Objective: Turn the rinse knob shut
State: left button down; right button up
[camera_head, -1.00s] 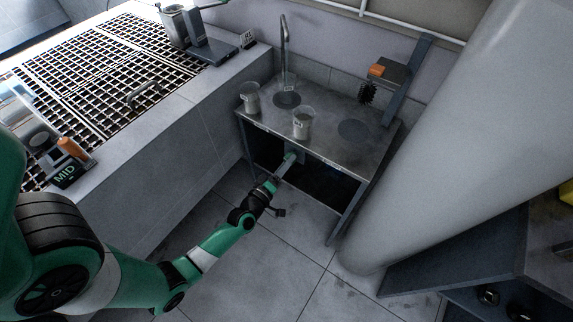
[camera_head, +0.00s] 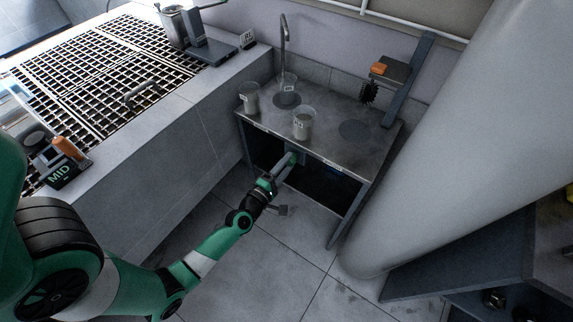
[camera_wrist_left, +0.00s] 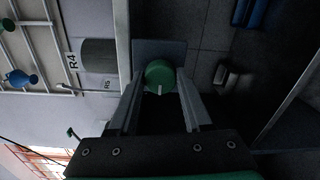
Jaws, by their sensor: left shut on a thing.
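The green rinse knob (camera_wrist_left: 160,72) sits on a grey plate under the front edge of the sink bench, between the fingers of my left gripper (camera_wrist_left: 160,88) in the left wrist view. A pale pointer mark on it points toward the bottom of that picture. In the head view the knob (camera_head: 293,158) is a small green patch at the fingertips of my left gripper (camera_head: 288,161). The left gripper is shut on the knob, one finger on each side. My right gripper is in neither view.
The bench top (camera_head: 325,145) carries labelled beakers, including one at the front (camera_head: 303,124) above the knob. A tap (camera_head: 284,45) rises behind. A large pale cylinder (camera_head: 440,150) stands at right. The tiled floor (camera_head: 250,275) before the bench is clear.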

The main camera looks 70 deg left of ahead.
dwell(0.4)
pick_arm(q)
jog(key=shift+c, duration=1.7)
grip_release()
jog(key=shift+s, duration=0.1)
jog(key=v, duration=1.1)
jog(key=shift+s+d, duration=0.2)
